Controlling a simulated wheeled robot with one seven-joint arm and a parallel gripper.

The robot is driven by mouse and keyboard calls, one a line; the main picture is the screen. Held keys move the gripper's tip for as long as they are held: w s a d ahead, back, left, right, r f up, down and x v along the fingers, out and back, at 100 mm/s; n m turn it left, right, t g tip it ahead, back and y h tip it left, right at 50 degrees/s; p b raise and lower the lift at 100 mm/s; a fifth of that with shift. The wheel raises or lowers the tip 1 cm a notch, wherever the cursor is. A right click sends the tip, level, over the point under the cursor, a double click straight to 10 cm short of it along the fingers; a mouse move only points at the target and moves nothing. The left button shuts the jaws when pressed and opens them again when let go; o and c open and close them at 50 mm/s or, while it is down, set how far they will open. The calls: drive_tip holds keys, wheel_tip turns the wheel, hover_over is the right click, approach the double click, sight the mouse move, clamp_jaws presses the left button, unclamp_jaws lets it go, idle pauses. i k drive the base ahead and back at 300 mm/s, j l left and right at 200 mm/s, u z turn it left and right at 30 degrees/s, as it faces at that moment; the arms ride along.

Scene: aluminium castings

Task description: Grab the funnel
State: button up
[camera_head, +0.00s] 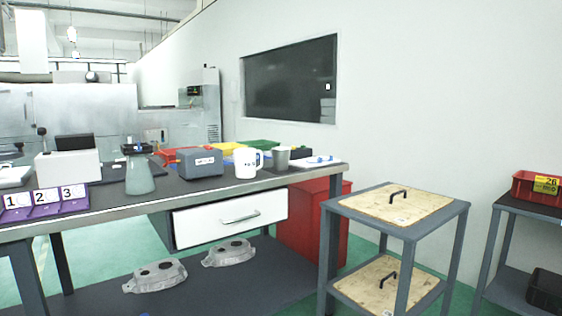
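A grey-green cone-shaped thing (140,178) stands on the workbench (110,203) near its front edge, left of the middle, wide end down. It is the only cone shape I see and may be the funnel, but it could also be a flask. A dark piece (137,149) shows at its narrow top; I cannot tell whether it belongs to the cone or stands behind it. My gripper is not in this view.
Purple numbered holders (45,202) and a white box (68,166) are left of the cone. Castings (155,276) lie on the lower shelf. A trolley (405,232) stands right.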

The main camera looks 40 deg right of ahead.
sight(281, 156)
drive_tip(key=i+l+z, duration=0.1)
drive_tip(key=z, duration=0.35)
drive_tip(key=i+z, duration=0.2)
drive_tip(key=z, duration=0.25)
drive_tip(key=i+z, duration=0.15)
drive_tip(key=z, duration=0.25)
